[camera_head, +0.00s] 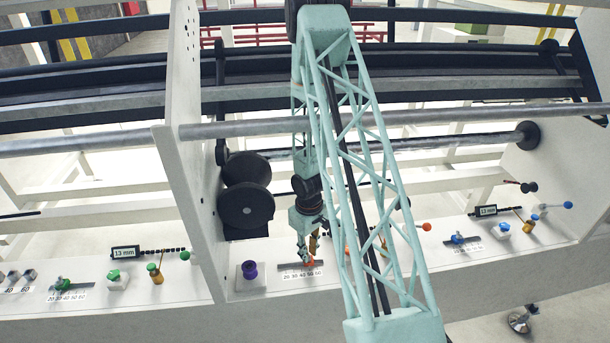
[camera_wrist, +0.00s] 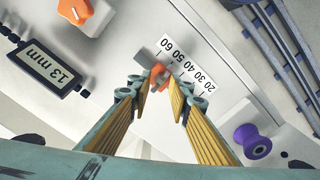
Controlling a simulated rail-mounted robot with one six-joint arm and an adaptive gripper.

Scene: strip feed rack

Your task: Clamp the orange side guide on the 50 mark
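The orange side guide (camera_wrist: 157,73) sits on a short grey rail beside a white scale (camera_wrist: 187,65) marked 20 to 60. In the wrist view it is near the 50 and 60 end, roughly level with 50. I cannot tell its exact alignment. My gripper (camera_wrist: 161,80) points down at the guide, its yellow-padded fingers on either side of the orange part, with a gap showing between them. Whether a finger touches it cannot be told. In the camera_head view, my gripper (camera_head: 307,254) is low over the scale (camera_head: 302,275), partly hiding the guide (camera_head: 310,264).
A purple spool (camera_wrist: 252,141) on the bench also shows in the camera_head view (camera_head: 249,270). A 13 mm display (camera_wrist: 45,66) and an orange knob (camera_wrist: 75,11) are on the other side. My arm hides part of the bench in the camera_head view. A white upright panel (camera_head: 186,190) stands at left.

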